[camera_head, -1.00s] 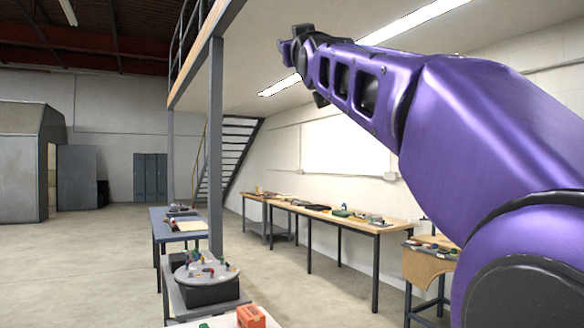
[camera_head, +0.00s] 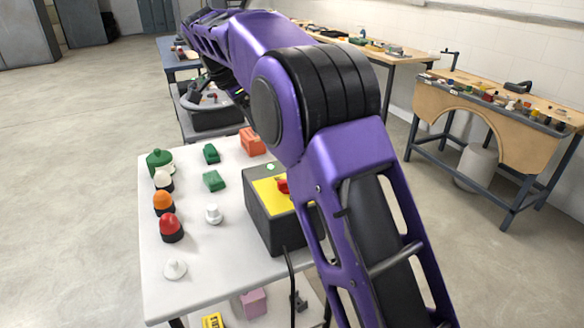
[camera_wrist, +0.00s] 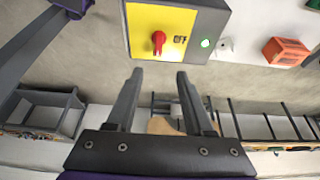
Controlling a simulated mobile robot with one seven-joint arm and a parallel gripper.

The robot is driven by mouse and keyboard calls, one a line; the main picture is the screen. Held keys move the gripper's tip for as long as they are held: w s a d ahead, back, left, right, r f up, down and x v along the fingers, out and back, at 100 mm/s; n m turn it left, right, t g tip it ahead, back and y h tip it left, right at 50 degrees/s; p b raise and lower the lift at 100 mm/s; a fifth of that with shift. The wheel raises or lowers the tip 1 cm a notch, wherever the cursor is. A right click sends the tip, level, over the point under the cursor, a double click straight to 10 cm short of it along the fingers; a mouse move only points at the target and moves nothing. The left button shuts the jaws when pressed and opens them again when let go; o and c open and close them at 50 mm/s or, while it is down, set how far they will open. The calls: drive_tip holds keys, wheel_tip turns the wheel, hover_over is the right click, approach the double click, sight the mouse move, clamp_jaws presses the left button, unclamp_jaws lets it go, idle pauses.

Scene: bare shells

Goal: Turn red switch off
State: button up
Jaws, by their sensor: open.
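The red switch (camera_head: 282,186) is on the yellow face of a dark grey box (camera_head: 272,233), on a white table (camera_head: 205,285). My arm partly covers the box in the head view. In the wrist view the red switch (camera_wrist: 158,41) sits on the yellow plate (camera_wrist: 150,20), beside the printed word OFF. A round green light (camera_wrist: 206,43) glows on the box's edge strip. My gripper (camera_wrist: 157,75) is open and empty. In the picture its fingertips lie just below the switch, apart from it. I cannot make out the gripper in the head view.
Red (camera_head: 171,229), orange (camera_head: 163,203) and green (camera_head: 160,161) domed parts stand on the table's left side. A black cable (camera_head: 290,270) hangs from the box. Workbenches stand behind.

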drive_tip(key=b+x, duration=0.2)
drive_tip(key=x, duration=1.5)
drive_tip(key=shift+s+d+f, duration=0.1)
drive_tip(key=shift+d, duration=0.05)
clamp_jaws()
